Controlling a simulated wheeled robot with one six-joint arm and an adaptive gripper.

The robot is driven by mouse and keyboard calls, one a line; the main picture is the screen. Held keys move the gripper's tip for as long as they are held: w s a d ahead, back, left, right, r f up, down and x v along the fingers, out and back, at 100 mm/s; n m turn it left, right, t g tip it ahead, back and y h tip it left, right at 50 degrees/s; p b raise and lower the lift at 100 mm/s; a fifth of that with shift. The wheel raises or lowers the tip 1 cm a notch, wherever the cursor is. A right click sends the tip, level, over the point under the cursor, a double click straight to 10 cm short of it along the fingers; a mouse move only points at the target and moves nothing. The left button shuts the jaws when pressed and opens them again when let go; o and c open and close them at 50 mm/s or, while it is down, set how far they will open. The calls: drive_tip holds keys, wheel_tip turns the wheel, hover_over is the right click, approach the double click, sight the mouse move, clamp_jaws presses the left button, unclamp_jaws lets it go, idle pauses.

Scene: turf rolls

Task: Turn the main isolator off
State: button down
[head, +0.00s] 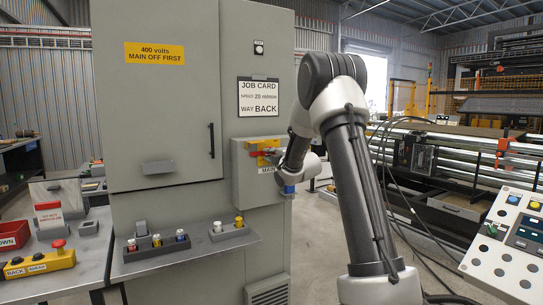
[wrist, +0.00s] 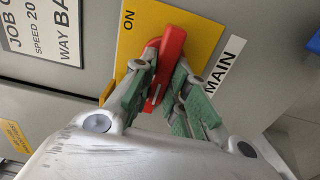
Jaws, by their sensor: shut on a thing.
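The main isolator is a red handle (wrist: 172,43) on a yellow plate (wrist: 205,32) marked ON, with a white MAIN label beside it in the wrist view. The handle lies roughly parallel to the MAIN lettering. My gripper (wrist: 163,85) is shut on the handle, with a green-padded finger on each side of it. Any OFF mark is hidden. In the head view the yellow plate (head: 262,143) sits on a grey box (head: 244,172) on the cabinet's right part.
The tall grey cabinet (head: 165,85) has a "400 volts MAIN OFF FIRST" sign (head: 155,53) and a job card (head: 258,97). A control panel (head: 515,245) stands at the right.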

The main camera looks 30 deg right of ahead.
drive_tip(key=shift+f, duration=0.1)
idle(0.4)
drive_tip(key=c, duration=1.4)
unclamp_jaws()
drive_tip(key=s, duration=1.2)
drive_tip(key=shift+d, duration=0.15)
